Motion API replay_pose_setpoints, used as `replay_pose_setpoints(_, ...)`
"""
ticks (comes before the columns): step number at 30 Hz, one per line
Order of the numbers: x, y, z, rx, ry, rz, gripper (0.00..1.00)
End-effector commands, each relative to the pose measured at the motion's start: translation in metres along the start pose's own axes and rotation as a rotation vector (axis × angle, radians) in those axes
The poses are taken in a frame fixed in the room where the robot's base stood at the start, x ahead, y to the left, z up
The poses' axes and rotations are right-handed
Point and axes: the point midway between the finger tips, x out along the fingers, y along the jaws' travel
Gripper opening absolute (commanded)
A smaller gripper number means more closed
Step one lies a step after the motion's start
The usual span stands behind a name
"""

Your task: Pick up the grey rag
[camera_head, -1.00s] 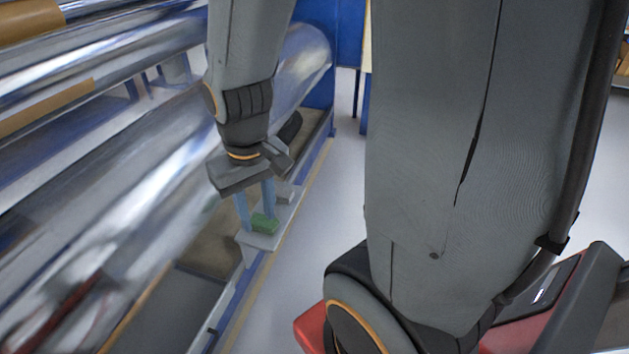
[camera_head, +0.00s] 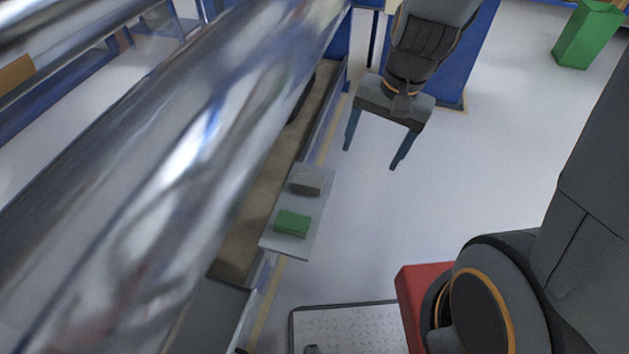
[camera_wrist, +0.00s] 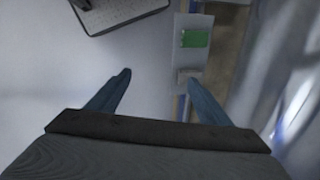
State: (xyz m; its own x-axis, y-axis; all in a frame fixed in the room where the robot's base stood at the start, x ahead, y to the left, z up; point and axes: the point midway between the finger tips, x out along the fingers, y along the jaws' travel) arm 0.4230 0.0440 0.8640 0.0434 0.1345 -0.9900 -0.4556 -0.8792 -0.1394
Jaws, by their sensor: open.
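The grey rag (camera_head: 306,181) is a small folded block on the far half of a narrow light-grey shelf (camera_head: 275,244), beside the big roller. It also shows in the wrist view (camera_wrist: 189,74), close to the tip of the right-hand finger and partly covered by it. A folded green rag (camera_head: 292,223) lies on the same shelf, nearer in the head view; the wrist view shows it too (camera_wrist: 194,39). My gripper (camera_head: 369,157) is open and empty, with its two blue fingers spread. In the head view it hangs to the right of the shelf, apart from both rags.
A large shiny film roller (camera_head: 150,165) runs along the left of the shelf. A green bin (camera_head: 587,35) stands at the far right. A metal tread plate (camera_head: 345,330) is at the bottom. Open pale floor (camera_head: 450,190) lies right of the shelf.

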Motion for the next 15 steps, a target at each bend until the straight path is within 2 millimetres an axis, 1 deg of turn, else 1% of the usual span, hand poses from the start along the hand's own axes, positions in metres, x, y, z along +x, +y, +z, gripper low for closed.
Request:
replay_pose_setpoints(1, 0.037, -0.013, -0.013, 0.134, -0.021, -0.025, 0.73)
replay_pose_setpoints(2, 0.051, -0.023, -0.019, 0.226, -0.032, -0.043, 0.73)
replay_pose_setpoints(3, 0.071, -0.034, -0.028, 0.349, -0.048, -0.064, 0.73)
replay_pose_setpoints(5, 0.100, -0.051, -0.041, 0.531, -0.070, -0.094, 0.73)
replay_pose_setpoints(6, 0.120, -0.061, -0.050, 0.649, -0.087, -0.110, 0.73)
replay_pose_setpoints(8, 0.147, -0.076, -0.061, 0.816, -0.111, -0.131, 0.73)
replay_pose_setpoints(9, 0.164, -0.085, -0.069, 0.921, -0.126, -0.142, 0.73)
replay_pose_setpoints(12, 0.200, -0.103, -0.084, 1.144, -0.158, -0.164, 0.73)
replay_pose_setpoints(15, 0.224, -0.115, -0.095, 1.302, -0.182, -0.176, 0.73)
